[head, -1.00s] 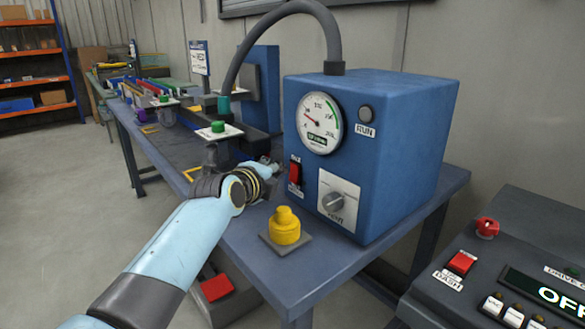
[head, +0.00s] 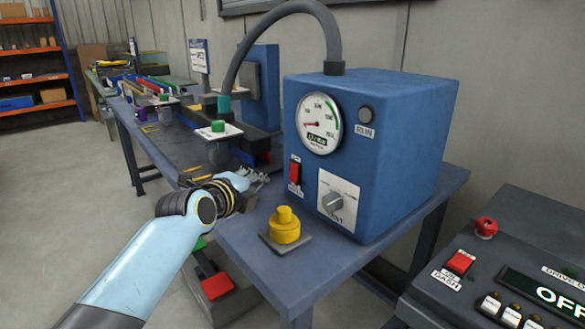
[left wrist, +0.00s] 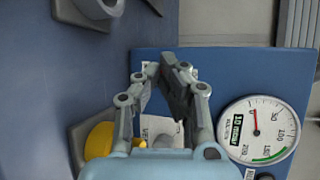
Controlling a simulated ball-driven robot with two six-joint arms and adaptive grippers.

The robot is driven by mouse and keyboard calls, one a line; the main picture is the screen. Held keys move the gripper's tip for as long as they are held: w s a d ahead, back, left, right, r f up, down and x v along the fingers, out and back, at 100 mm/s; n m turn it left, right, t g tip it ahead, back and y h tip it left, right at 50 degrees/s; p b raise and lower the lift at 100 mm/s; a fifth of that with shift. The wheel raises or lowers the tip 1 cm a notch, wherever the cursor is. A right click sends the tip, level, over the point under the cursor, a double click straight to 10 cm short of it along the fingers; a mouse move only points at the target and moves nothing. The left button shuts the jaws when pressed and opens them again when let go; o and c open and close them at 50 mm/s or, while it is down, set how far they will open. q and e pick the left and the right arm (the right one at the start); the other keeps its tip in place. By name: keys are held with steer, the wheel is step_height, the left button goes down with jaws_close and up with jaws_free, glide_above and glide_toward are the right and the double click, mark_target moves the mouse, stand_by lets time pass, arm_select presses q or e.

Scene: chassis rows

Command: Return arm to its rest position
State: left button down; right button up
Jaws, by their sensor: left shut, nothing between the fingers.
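My left arm comes in from the lower left of the head view. Its gripper (head: 262,179) is over the blue bench, left of the blue machine box (head: 400,150) and behind the yellow knob (head: 285,227). In the left wrist view the gripper's fingers (left wrist: 172,78) are shut with nothing between them. The dial switch (head: 333,202) on the box front points toward the VENT side of its white plate. The round gauge (head: 320,123) has its needle low on the left. My right gripper is not in view.
A grey console (head: 500,265) with a red button stands at the lower right. A red pedal (head: 217,286) is on the floor by the bench. A green-topped post (head: 218,129) stands behind my gripper. The floor at the left is clear.

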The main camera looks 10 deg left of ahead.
arm_select(q)
steer(key=s+f+n+g, duration=0.1)
steer(key=s, duration=0.2)
steer(key=s+f+n+g, duration=0.1)
steer(key=s+f, duration=0.1)
steer(key=s, duration=0.1)
steer(key=s+a+f+n, duration=0.1)
steer(key=s+n, duration=0.1)
steer(key=shift+s+f+g, duration=0.4)
steer(key=s+a+n+g+y, duration=0.1)
steer(key=s+a+n+g, duration=0.25)
steer(key=s+n, duration=0.85)
steer(key=s+a+n+g+y, duration=0.2)
steer(key=s+n+g, duration=0.3)
steer(key=s, duration=1.6)
step_height(320, 180, down, 28)
steer(key=s+a+g, duration=0.2)
steer(key=s, duration=0.1)
steer(key=s+a+f, duration=0.1)
steer(key=s+f, duration=1.4)
steer(key=s, duration=0.2)
steer(key=shift+s+g, duration=0.2)
steer(key=shift+g, duration=0.15)
